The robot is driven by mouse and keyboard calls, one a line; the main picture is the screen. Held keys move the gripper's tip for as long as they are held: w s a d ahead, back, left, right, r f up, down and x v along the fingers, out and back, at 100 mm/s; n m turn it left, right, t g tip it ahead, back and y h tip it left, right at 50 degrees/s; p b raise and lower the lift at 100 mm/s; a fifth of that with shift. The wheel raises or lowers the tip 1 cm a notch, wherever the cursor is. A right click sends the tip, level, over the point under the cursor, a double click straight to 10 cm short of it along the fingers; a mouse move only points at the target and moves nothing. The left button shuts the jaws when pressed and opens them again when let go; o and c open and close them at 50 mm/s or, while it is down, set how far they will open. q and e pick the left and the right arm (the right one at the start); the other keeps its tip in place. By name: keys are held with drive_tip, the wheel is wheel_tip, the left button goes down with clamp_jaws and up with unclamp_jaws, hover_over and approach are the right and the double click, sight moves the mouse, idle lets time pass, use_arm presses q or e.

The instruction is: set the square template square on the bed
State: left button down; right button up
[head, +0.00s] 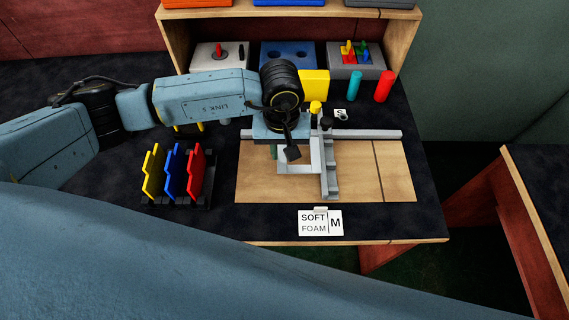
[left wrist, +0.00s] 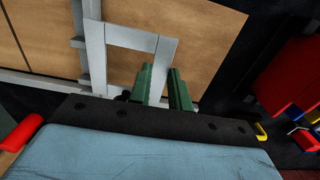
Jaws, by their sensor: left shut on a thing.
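The square template (head: 300,169) is a pale grey open frame over the wooden bed (head: 396,180); it also shows in the left wrist view (left wrist: 140,36). My left gripper (head: 281,151) comes down over its far left part in the head view. Its green fingers (left wrist: 166,86) are shut on one side of the template. One side of the template lies along the grey crossbar (head: 331,172). I cannot tell whether they touch, or whether the template rests flat. The gripper hides part of the template. My right gripper is out of view.
A grey rail (head: 372,134) runs along the bed's back edge. A rack with yellow, blue and red plates (head: 174,178) stands left. A SOFT FOAM card (head: 320,223) is in front. Teal (head: 354,85) and red (head: 384,86) cylinders stand behind. The bed's right part is clear.

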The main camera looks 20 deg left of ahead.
use_arm(q)
wheel_tip(320, 180, down, 3)
drive_tip(key=shift+r, duration=0.2)
wheel_tip(320, 180, down, 3)
drive_tip(key=shift+b, duration=0.3)
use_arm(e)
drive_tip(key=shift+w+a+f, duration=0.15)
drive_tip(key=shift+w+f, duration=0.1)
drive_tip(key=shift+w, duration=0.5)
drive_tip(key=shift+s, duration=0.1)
use_arm(q)
drive_tip(key=shift+f, duration=0.1)
drive_tip(key=c, duration=1.3)
unclamp_jaws()
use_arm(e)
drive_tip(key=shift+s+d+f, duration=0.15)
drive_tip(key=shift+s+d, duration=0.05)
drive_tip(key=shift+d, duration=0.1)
